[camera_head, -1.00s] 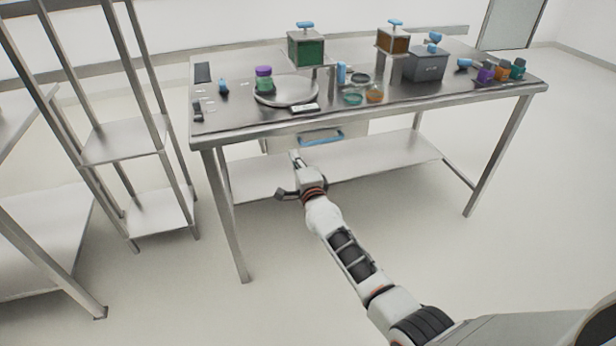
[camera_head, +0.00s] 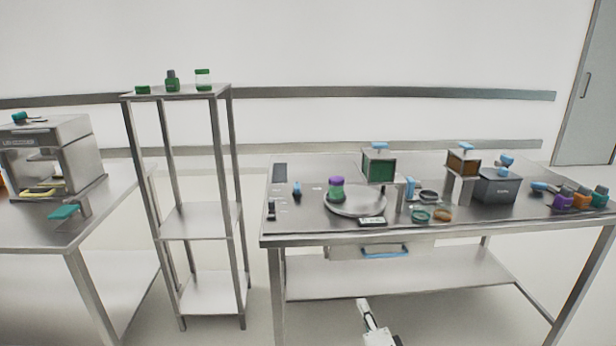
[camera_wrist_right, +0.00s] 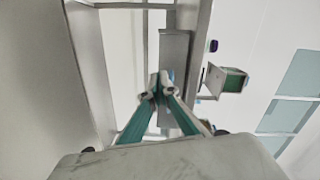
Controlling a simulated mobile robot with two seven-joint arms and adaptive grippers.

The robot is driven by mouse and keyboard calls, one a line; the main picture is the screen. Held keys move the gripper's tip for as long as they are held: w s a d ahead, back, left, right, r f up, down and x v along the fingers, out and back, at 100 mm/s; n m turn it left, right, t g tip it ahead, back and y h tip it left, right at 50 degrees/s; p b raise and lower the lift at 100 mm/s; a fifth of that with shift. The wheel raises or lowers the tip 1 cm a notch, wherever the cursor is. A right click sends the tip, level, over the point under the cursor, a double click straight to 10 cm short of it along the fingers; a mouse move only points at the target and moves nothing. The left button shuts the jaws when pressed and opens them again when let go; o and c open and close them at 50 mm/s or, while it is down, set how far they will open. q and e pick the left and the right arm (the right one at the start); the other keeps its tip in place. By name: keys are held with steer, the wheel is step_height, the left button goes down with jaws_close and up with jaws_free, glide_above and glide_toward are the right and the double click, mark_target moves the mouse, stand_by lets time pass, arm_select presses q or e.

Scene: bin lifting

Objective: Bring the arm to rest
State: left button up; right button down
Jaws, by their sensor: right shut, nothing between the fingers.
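My right gripper (camera_head: 362,302) is at the bottom of the head view, in front of the steel table and lower in the picture than its drawer. Most of my right arm is cut off by the bottom edge. In the right wrist view the two fingers meet at their tips (camera_wrist_right: 158,90), shut with nothing between them. The drawer (camera_head: 345,252) under the tabletop has a blue handle (camera_head: 386,253), and a gap shows between it and the gripper. My left gripper is not in view.
The steel table (camera_head: 300,238) carries jars, dishes, and boxes with blue knobs. A tall shelf unit (camera_head: 200,218) stands left of it, with green containers on top. A bench (camera_head: 40,235) with a machine (camera_head: 70,150) is at far left. Floor shows between shelf unit and table.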

steer(key=s+d+f+n+g, duration=0.1)
steer(key=s+f+n, duration=0.3)
steer(key=s, duration=0.7)
steer(key=s+d+f+n+g+p, duration=0.1)
steer(key=s+f+n+g, duration=0.2)
steer(key=s+n, duration=0.5)
steer(key=s+d+f+n+g+p, duration=0.1)
steer(key=s+f+n+g, duration=0.2)
steer(key=s, duration=1.3)
step_height(320, 180, down, 2)
steer(key=n, duration=0.3)
steer(key=shift+f+n+y, duration=0.2)
steer(key=shift+n+y, duration=0.1)
steer(key=shift+y, duration=0.1)
steer(key=shift+s, duration=0.1)
